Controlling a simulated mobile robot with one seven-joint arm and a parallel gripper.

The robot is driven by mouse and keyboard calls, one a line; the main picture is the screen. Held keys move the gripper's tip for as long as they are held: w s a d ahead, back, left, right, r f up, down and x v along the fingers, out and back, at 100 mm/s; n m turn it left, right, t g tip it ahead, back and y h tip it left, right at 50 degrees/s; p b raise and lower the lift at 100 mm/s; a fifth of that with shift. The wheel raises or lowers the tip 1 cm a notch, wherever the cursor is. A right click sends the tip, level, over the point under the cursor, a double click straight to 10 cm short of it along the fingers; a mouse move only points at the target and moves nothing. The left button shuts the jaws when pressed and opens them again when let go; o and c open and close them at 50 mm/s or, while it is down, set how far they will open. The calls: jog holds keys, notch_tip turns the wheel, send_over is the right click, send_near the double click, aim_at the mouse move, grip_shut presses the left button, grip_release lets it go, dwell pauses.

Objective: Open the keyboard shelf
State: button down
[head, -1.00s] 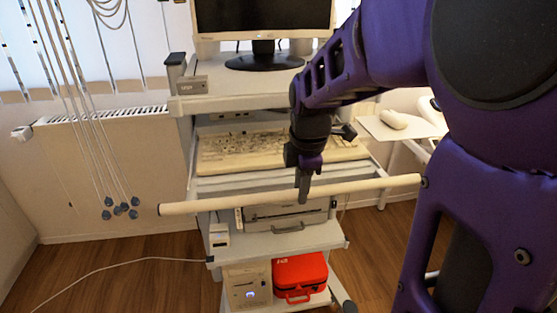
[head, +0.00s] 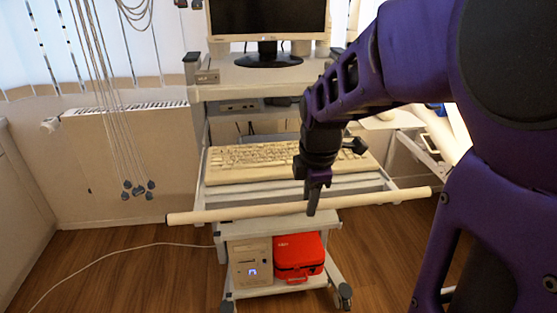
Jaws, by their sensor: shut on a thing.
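The keyboard shelf (head: 262,193) of the cart stands pulled out toward me, with a beige keyboard (head: 250,160) lying on it. A long pale round handle bar (head: 230,213) runs across the shelf's front and sticks out past both sides. My gripper (head: 314,207) points down at the bar, right of its middle, and is shut on it. My purple arm comes in from the right and hides the right part of the keyboard. The exact contact of the fingers on the bar is small and partly hidden.
A monitor (head: 267,22) stands on the cart's top. A computer (head: 251,263) and a red case (head: 298,257) sit on the bottom shelf. Cables (head: 110,100) hang at the left by a radiator (head: 125,108). A white cord (head: 100,262) crosses the floor; the front left floor is otherwise clear.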

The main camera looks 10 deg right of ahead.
jog(key=shift+s, duration=0.4)
jog(key=c, duration=0.6)
grip_release()
jog(key=shift+c, duration=0.2)
